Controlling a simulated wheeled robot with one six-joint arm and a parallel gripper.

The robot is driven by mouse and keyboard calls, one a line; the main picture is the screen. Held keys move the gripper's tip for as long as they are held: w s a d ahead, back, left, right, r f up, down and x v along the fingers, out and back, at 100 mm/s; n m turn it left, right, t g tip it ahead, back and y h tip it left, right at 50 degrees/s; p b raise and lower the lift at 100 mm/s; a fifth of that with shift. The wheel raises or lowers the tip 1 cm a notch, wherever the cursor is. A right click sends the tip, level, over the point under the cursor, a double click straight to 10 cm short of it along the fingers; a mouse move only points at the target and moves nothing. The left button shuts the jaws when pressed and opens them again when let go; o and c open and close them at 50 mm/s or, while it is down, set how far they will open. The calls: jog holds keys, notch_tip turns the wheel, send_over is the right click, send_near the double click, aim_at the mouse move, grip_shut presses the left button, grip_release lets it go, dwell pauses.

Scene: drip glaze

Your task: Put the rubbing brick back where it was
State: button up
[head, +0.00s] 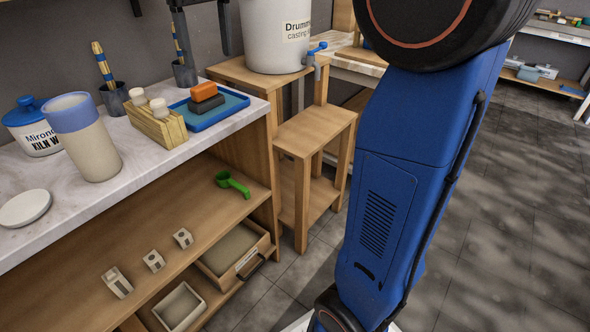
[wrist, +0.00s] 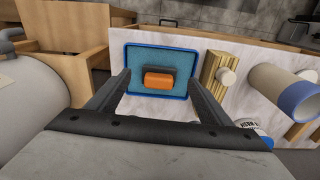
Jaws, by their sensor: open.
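A blue tray (head: 226,112) lies on the marble worktop; it also shows in the wrist view (wrist: 178,54). An orange block (head: 204,91) and a dark grey block (head: 207,104) sit close together in the tray. In the wrist view the orange block (wrist: 158,82) partly hides the dark block (wrist: 152,71). I cannot tell for sure which is the rubbing brick. My gripper (wrist: 159,76) is open and empty, its fingers pointing toward the tray, with both blocks between them in the picture. I cannot see the fingers touching anything. The head view does not show my gripper.
A wooden block with white knobs (head: 155,122) stands beside the tray, with a blue-rimmed cylinder (head: 90,145) farther left. A white bucket (head: 275,40) stands on a wooden stand (head: 312,132) to the right. The shelf below holds a green scoop (head: 232,184) and small pale blocks.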

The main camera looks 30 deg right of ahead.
jog(key=s+d+f+m+t, duration=0.1)
jog(key=s+d+f+t, duration=0.1)
jog(key=s+f, duration=1)
jog(key=s+d+f+m+t, duration=0.2)
jog(key=s+d+f, duration=0.1)
jog(key=s+f, duration=1)
jog(key=s, duration=0.3)
jog(key=shift+s+d+f, duration=0.25)
jog(key=shift+s+f, duration=0.05)
jog(key=shift+s, duration=0.05)
